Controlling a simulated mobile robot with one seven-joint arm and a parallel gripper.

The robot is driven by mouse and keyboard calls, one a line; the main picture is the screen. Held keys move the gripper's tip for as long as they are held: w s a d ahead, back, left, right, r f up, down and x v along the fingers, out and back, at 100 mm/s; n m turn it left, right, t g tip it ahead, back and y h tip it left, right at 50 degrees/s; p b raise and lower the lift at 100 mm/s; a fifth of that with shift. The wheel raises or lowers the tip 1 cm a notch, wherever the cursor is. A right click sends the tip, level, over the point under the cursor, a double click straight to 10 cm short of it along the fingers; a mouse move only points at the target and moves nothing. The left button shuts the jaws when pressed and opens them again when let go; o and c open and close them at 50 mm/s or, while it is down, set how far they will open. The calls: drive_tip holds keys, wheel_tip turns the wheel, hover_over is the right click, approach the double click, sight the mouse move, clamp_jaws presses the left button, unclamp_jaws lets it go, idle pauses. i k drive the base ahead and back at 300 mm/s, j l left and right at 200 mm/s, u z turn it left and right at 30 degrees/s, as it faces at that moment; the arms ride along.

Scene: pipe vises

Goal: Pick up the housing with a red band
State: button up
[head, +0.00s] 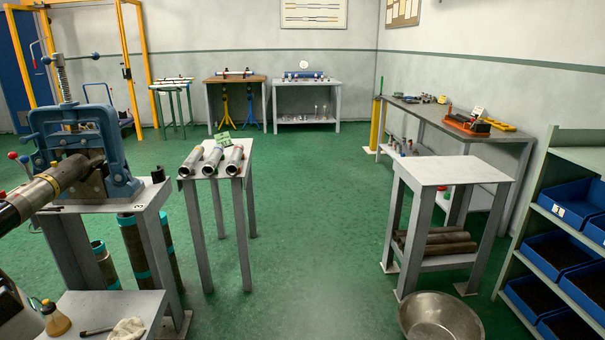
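Three silvery cylindrical housings lie side by side on a small grey table (207,175) left of the middle: a left one (192,160), a middle one (212,160) and a right one (235,159). Their open ends face me. Any coloured bands on them are too small to make out, so I cannot tell which has a red band. A green-and-white card (224,140) stands behind them. My gripper is not in view.
A blue pipe vise (78,140) holds a long pipe (30,197) on the left bench. An empty-topped grey table (455,171) stands right, with a metal bowl (440,318) before it. Blue bins (572,205) fill the right shelf. The green floor between is clear.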

sight(232, 168)
drive_tip(key=i, duration=1.3)
drive_tip(key=i+u, duration=0.15)
drive_tip(key=i, duration=0.45)
drive_tip(key=i+l+u, duration=0.2)
drive_tip(key=i, duration=0.4)
drive_tip(key=i+l+u, duration=0.2)
drive_tip(key=i+u, duration=0.2)
drive_tip(key=i+l+u, duration=0.75)
